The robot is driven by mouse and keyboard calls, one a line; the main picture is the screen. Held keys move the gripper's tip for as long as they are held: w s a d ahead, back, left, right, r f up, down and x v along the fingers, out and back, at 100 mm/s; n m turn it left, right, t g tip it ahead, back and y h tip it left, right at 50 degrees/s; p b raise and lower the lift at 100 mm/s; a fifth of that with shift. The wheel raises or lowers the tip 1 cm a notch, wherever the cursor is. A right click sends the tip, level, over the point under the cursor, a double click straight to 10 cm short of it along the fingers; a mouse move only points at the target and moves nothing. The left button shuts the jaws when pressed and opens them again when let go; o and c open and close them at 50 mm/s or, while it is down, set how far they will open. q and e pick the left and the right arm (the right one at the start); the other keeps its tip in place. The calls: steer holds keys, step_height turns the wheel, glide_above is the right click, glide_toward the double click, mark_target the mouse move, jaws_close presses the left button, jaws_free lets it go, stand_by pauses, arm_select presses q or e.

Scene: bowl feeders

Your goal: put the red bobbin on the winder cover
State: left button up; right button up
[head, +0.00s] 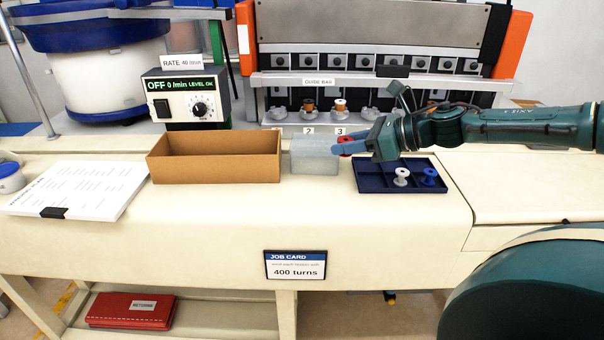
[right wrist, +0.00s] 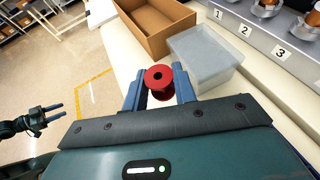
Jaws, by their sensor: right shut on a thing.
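My right gripper (head: 348,148) is shut on the red bobbin (head: 345,138), which is partly hidden by the fingers in the head view. In the right wrist view the red bobbin (right wrist: 160,78) sits between the two blue fingertips, its round flange and dark hole facing the camera. The bobbin is held up beside a grey translucent box (head: 315,158), which may be the winder cover; it also shows in the right wrist view (right wrist: 206,60). My left gripper (right wrist: 52,112) shows at the left of the right wrist view, empty with its fingers apart.
An open cardboard box (head: 214,170) stands left of the grey box. A dark blue tray (head: 375,181) with a white bobbin (head: 402,176) and a blue bobbin (head: 430,177) lies to the right. The winder (head: 340,85) with numbered stations stands behind.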

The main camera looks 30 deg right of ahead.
glide_above(343, 192)
step_height(343, 192, down, 5)
steer(key=shift+d, duration=0.1)
step_height(343, 192, down, 4)
steer(key=shift+b, duration=0.45)
steer(key=shift+f, duration=0.3)
steer(key=shift+f, duration=0.1)
steer(key=o, duration=0.9)
steer(key=shift+o, duration=0.2)
